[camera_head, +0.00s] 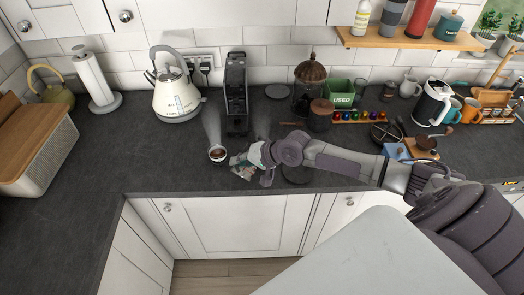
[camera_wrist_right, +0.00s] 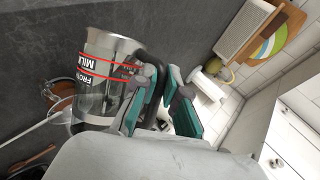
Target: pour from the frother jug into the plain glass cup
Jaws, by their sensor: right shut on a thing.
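The plain glass cup (camera_head: 217,154) stands near the front of the dark worktop, with brown contents. My right gripper (camera_head: 245,163) is just right of it, low over the front part of the worktop. In the wrist view, my right gripper (camera_wrist_right: 163,95) is shut on the frother jug (camera_wrist_right: 100,97), at its dark handle side. The jug has a clear body, a metal band, red lines and upside-down lettering in that view. In the head view the fingers largely hide the jug, so its exact tilt is hard to tell. My left gripper is not in view.
Behind the cup stand a cream kettle (camera_head: 176,95) and a tall black machine (camera_head: 236,95). A wooden-lidded jar (camera_head: 320,115), a green box (camera_head: 341,93) and a pod rack (camera_head: 360,117) stand behind my right arm. The worktop left of the cup is clear.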

